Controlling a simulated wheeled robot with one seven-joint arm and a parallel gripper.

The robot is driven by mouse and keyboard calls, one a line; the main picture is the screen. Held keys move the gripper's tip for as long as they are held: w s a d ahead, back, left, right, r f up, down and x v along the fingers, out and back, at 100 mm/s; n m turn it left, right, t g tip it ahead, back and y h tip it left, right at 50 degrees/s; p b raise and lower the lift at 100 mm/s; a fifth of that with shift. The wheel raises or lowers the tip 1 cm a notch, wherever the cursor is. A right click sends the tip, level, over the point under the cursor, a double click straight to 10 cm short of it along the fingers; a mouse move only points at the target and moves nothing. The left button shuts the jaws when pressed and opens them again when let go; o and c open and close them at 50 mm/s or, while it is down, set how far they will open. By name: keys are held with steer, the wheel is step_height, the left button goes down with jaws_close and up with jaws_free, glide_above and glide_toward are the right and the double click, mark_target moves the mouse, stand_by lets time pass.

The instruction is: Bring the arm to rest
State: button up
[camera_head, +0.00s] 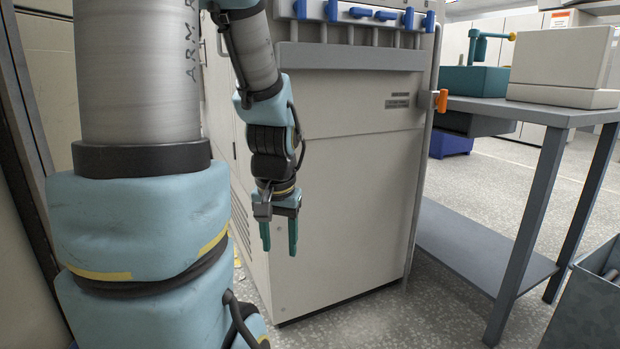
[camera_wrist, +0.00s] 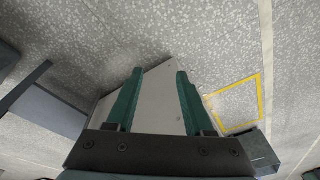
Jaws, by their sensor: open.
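My gripper (camera_head: 279,238) hangs pointing down in front of the beige machine cabinet (camera_head: 345,200) in the head view. Its two green fingers are apart with nothing between them. In the wrist view my gripper (camera_wrist: 155,85) also shows both fingers spread, with a pale panel and the speckled floor beyond them. My arm comes down from the top of the head view and bends at the wrist. I cannot tell whether the gripper touches the cabinet.
A grey table (camera_head: 559,113) stands at the right, with a teal box (camera_head: 467,80) and a beige block (camera_head: 560,62) on it. A grey metal bin (camera_head: 590,308) is at the lower right. A yellow floor outline (camera_wrist: 260,85) shows in the wrist view.

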step_height(320, 180, up, 37)
steer(key=s+n+p, duration=0.1)
steer(key=s+p, duration=0.1)
steer(key=p, duration=3.6)
steer(key=shift+s+a, duration=0.25)
steer(key=shift+a, duration=0.1)
steer(key=shift+c, duration=0.3)
